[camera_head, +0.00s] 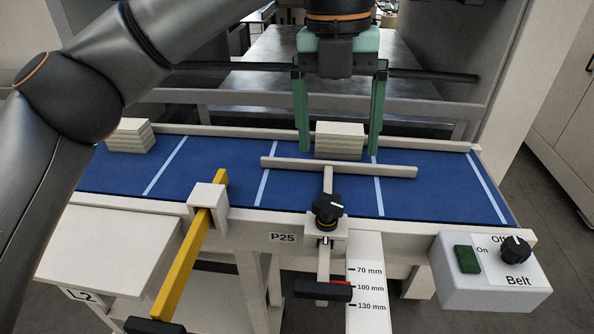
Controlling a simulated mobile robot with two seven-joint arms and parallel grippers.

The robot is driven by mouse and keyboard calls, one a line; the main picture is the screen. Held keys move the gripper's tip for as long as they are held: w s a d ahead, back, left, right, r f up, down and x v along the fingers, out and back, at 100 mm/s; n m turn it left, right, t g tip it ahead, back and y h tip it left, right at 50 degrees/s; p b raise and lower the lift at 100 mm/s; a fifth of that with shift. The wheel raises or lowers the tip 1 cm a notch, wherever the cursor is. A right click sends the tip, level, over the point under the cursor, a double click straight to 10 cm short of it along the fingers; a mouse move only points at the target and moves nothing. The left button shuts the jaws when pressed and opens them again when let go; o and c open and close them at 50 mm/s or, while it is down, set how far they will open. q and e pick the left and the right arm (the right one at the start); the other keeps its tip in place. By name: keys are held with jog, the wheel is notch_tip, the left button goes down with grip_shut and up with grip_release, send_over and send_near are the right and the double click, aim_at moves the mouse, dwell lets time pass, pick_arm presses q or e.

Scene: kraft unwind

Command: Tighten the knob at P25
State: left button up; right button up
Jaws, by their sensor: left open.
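The black P25 knob (327,209) sits on a cream block at the belt's front edge, just right of the P25 label (283,238). My left gripper (340,148) has green fingers, spread open and pointing down. They are above and behind the knob, either side of a stack of cream boards (340,139). I cannot tell whether they touch the stack. My right gripper is not in view.
A blue belt (420,190) with white stripes runs across. Another board stack (131,135) lies at left. A yellow bar (182,262) slants through a block left of P25. A millimetre scale (368,284) hangs below. The belt switch box (490,275) stands at right.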

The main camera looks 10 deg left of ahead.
aim_at(328, 205)
pick_arm(q)
jog(key=shift+y, duration=0.4)
jog(key=f, duration=1)
jog(key=shift+a+f, duration=0.2)
jog(key=shift+f, duration=0.15)
jog(key=shift+w+f+p, duration=0.1)
jog(key=shift+f+p, duration=0.2)
jog(key=shift+f, duration=0.35)
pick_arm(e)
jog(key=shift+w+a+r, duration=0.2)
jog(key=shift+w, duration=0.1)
pick_arm(q)
jog(key=c, duration=1.4)
